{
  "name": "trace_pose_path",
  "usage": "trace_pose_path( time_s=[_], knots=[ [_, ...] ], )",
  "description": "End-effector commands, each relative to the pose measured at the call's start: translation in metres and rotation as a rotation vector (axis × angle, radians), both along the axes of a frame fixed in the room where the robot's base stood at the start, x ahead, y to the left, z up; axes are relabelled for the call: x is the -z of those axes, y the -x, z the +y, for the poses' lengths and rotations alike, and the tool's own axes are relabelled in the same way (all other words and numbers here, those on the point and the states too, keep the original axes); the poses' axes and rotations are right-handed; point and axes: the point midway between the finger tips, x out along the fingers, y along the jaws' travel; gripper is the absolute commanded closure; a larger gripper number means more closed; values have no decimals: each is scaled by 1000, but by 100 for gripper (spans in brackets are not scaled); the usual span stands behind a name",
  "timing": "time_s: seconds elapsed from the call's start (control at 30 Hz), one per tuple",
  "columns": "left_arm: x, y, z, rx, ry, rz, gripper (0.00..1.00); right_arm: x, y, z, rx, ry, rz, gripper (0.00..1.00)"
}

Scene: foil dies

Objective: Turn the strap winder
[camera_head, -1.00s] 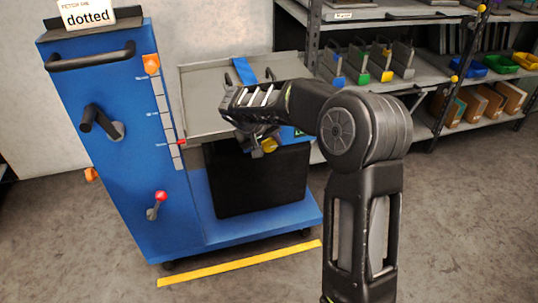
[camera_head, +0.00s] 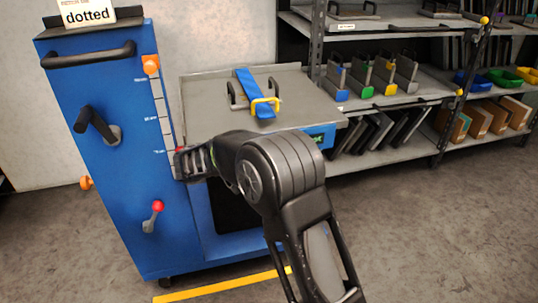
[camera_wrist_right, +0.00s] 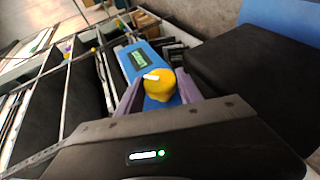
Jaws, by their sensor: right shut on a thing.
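The strap winder shows in the right wrist view as a round yellow knob (camera_wrist_right: 163,82) with a white mark, on a blue housing with a green display (camera_wrist_right: 139,58). My right gripper (camera_wrist_right: 158,90) is shut on this knob, one finger on each side. In the head view the housing (camera_head: 322,137) is at the grey tray's right front; my right arm hides the knob and fingertips. A blue strap (camera_head: 250,84) lies across the tray (camera_head: 205,108), with a yellow buckle-like piece (camera_head: 265,106) at its near end. My left gripper is not in view.
A blue cabinet (camera_head: 110,200) with a black crank (camera_head: 95,125), an orange pointer (camera_head: 151,64) and a red-tipped lever (camera_head: 154,215) stands left of the tray. Shelves (camera_head: 400,100) with colored holders stand behind right. A yellow floor line (camera_head: 225,286) runs in front.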

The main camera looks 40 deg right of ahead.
Motion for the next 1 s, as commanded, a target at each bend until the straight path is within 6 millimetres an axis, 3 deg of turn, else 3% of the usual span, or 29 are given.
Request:
trace_pose_path(
  time_s=[0.47, 0.5, 0.73, 1.0],
  knots=[
    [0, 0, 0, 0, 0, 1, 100, 0, 0, 0, 0, 24, 9, 97],
    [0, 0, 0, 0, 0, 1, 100, 0, 0, 0, 0, 24, 9, 56],
    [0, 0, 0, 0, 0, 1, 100, 0, 0, 0, 0, 23, 9, 38],
    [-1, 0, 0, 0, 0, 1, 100, 0, 0, 1, 0, 22, 9, 38]
  ],
)
